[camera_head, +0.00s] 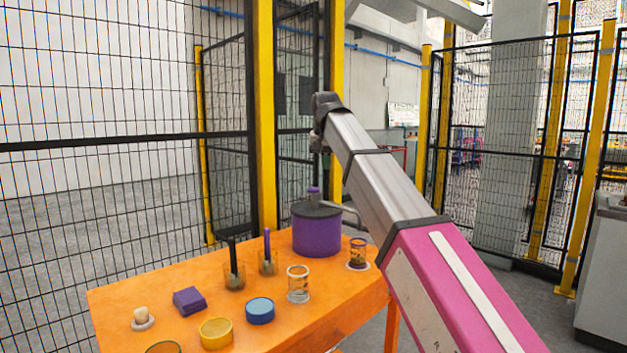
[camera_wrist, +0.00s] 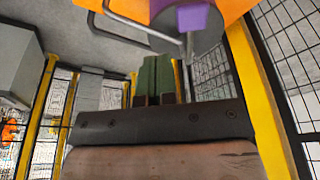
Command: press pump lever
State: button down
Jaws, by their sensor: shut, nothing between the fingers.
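The pump is a purple cylinder (camera_head: 317,235) with a grey lid, standing at the far end of the orange table. A small purple knob (camera_head: 313,193) tops it; it also shows in the wrist view (camera_wrist: 193,16) at the top edge. A thin grey tube or lever (camera_head: 345,209) sticks out to the right of the lid. In the wrist view grey bars (camera_wrist: 140,28) run beside the knob; I cannot tell which part is the lever. My gripper (camera_wrist: 156,60) is shut and empty, with green fingers, apart from the knob in the picture. In the head view the fingers are not clearly visible.
Mesh fencing with yellow posts (camera_head: 264,130) stands behind.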

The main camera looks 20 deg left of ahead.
notch_tip(320, 180, up, 8)
send_over(314, 189)
jog(key=s, duration=0.3)
jog(key=shift+w+d+f, duration=0.1)
jog(key=shift+w+d, duration=0.05)
jog(key=shift+w, duration=0.1)
jog(key=x, duration=1.4)
jog(key=shift+s, duration=0.4)
jog(key=shift+f, duration=0.15)
jog(key=shift+s+d+f+t, duration=0.2)
jog(key=shift+s+f+t, duration=0.2)
jog(key=shift+f+t, duration=0.2)
jog(key=shift+t+y, duration=0.4)
jog(key=shift+t, duration=0.3)
jog(key=shift+s+f, duration=0.25)
jog(key=shift+f, duration=0.8)
jog(key=shift+s+f, duration=0.2)
jog(key=shift+f, duration=0.85)
jog(key=shift+d, duration=0.1)
